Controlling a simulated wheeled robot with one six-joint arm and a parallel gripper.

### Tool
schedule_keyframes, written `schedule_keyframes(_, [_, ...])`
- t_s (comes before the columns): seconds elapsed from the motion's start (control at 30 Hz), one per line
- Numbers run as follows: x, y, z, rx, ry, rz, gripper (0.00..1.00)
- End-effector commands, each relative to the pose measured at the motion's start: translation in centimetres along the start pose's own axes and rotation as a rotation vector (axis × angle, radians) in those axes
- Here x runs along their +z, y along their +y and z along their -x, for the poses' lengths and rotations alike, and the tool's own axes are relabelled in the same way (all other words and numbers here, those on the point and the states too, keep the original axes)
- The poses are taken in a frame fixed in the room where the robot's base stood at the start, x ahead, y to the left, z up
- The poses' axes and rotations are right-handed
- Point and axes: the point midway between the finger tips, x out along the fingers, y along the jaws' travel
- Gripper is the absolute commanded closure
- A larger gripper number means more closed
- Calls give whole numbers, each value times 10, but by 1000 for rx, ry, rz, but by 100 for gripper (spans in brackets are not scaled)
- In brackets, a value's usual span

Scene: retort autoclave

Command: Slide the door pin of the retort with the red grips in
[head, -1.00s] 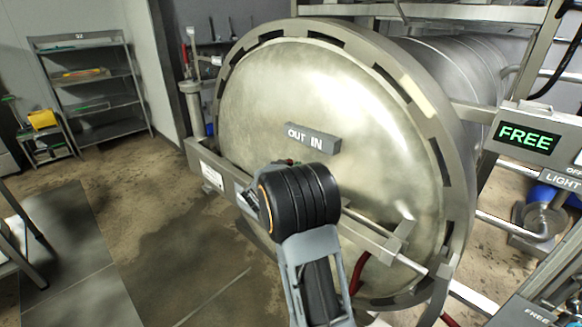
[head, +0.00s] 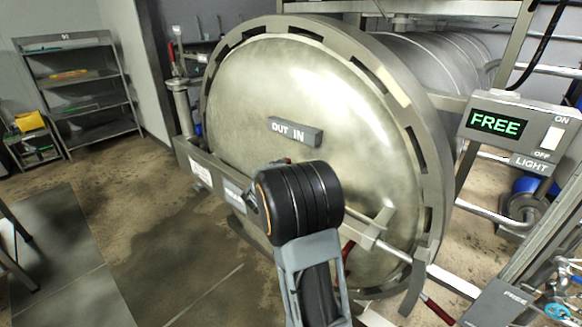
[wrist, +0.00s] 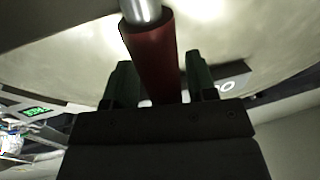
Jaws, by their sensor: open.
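The retort door (head: 350,110) is a large round pale metal disc, shut in its ring, with an OUT IN sign (head: 295,132) on it. A metal bar (head: 385,243) runs across its lower part, partly hidden behind my arm. In the wrist view a red grip (wrist: 153,55) on a silver rod (wrist: 146,11) lies between the two dark green fingers of my gripper (wrist: 157,70). The fingers are open, one at each side of the grip. In the head view my arm hides my gripper. A red piece (head: 438,311) shows at the lower right of the door.
A control panel (head: 519,125) reading FREE, with a LIGHT switch, stands right of the door. Metal rails and frame posts crowd that side. A shelf rack (head: 75,78) stands at the back left.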

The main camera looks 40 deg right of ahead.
Motion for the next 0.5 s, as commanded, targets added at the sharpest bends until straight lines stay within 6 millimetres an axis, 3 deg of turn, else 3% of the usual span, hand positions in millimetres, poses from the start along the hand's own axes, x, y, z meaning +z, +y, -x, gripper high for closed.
schedule_keyframes(0.27, [0,-2,8,-4,1,-1,48])
schedule_keyframes(0.5, [1,-3,51,-8,1,-2,48])
